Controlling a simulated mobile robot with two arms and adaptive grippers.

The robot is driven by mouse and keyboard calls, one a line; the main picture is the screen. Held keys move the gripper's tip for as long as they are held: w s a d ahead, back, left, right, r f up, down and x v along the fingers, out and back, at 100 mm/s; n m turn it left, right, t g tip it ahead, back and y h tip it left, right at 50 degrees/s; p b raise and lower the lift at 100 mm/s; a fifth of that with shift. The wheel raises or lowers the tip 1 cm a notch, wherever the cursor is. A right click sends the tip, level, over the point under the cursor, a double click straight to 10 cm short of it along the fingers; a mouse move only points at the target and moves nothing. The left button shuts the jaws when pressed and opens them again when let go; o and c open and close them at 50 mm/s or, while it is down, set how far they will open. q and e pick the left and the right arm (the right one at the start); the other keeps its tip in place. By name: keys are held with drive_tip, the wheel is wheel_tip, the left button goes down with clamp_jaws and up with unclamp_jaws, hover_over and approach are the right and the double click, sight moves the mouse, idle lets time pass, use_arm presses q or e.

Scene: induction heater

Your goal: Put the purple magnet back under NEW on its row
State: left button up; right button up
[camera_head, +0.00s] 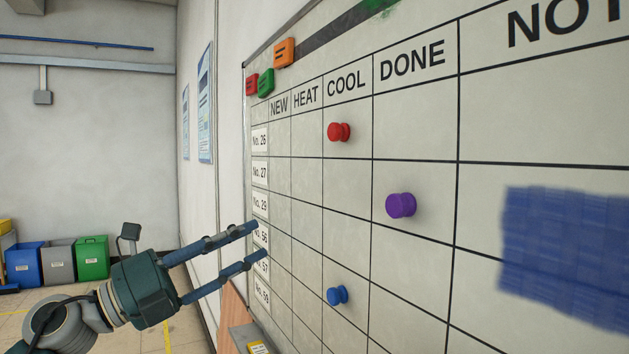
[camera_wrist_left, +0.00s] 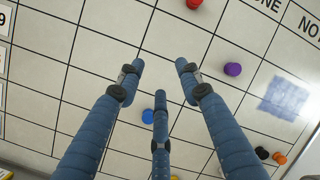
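The purple magnet (camera_head: 400,205) sits on the whiteboard (camera_head: 415,275) in the DONE column, in what looks like the No. 27 row. It also shows in the left wrist view (camera_wrist_left: 233,69), beyond the right-hand fingertip. The NEW heading (camera_head: 279,106) tops the narrow first column; the NEW cell of the No. 27 row (camera_head: 280,175) is empty. My left gripper (camera_head: 257,241) is open and empty, its fingers pointing right, in front of the lower row labels in the head view. Whether the fingertips touch the board cannot be told. My right gripper is not in view.
A red magnet (camera_head: 339,132) and a blue magnet (camera_head: 337,295) sit in the COOL column. A blue scribble (camera_head: 565,255) marks the right side. Coloured bins (camera_head: 92,257) stand far left.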

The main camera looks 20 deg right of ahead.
use_arm(q)
drive_tip(key=s+d+r+m+g+y, duration=0.35)
drive_tip(key=s+r+m, duration=0.4)
drive_tip(key=s, duration=0.35)
drive_tip(key=m+t+y+p, duration=0.1)
drive_tip(key=m+y, duration=0.1)
drive_tip(key=m, duration=0.2)
approach(392, 201)
drive_tip(key=d+p, duration=0.1)
drive_tip(key=d, duration=0.1)
drive_tip(key=d+p, duration=0.1)
drive_tip(key=d, duration=0.2)
drive_tip(key=d+f+p, duration=0.1)
drive_tip(key=d, duration=0.1)
drive_tip(key=shift+w+d+f, duration=0.1)
drive_tip(key=shift+d, duration=0.15)
drive_tip(key=shift+w+d+f+t+p, duration=0.15)
drive_tip(key=shift+d+p, duration=0.1)
drive_tip(key=shift+d, duration=0.15)
drive_tip(key=shift+d+f+t+p, duration=0.1)
drive_tip(key=shift+d+f+p, duration=0.1)
drive_tip(key=shift+d, duration=0.15)
drive_tip(key=shift+r, duration=0.1)
drive_tip(key=c, duration=0.9)
drive_tip(key=shift+o, duration=0.2)
drive_tip(key=shift+a, duration=0.1)
